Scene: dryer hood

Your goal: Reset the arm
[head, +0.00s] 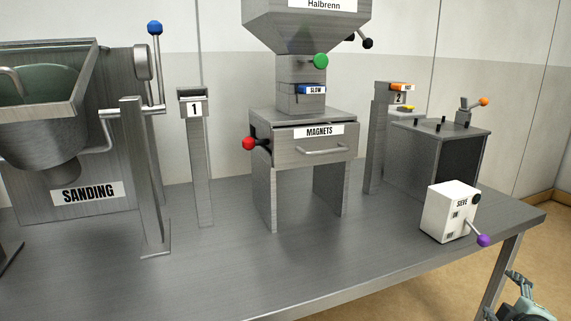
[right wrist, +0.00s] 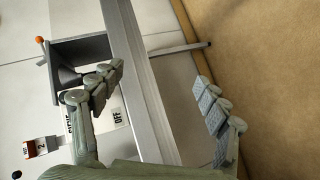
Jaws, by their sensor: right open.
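My right gripper (head: 522,298) shows at the bottom right corner of the head view, beyond the table's front right edge, partly cut off by the frame. In the right wrist view the same gripper (right wrist: 160,95) has its two fingers wide apart, with nothing held between them. The table edge (right wrist: 140,75) lies behind the gap between the fingers. My left gripper is in neither view.
A white sieve box (head: 448,212) with a purple-knobbed lever (head: 483,240) stands near the table's right front. The magnets unit (head: 303,150), sanding machine (head: 75,170) and posts stand on the metal table (head: 330,255). The floor right of it is clear.

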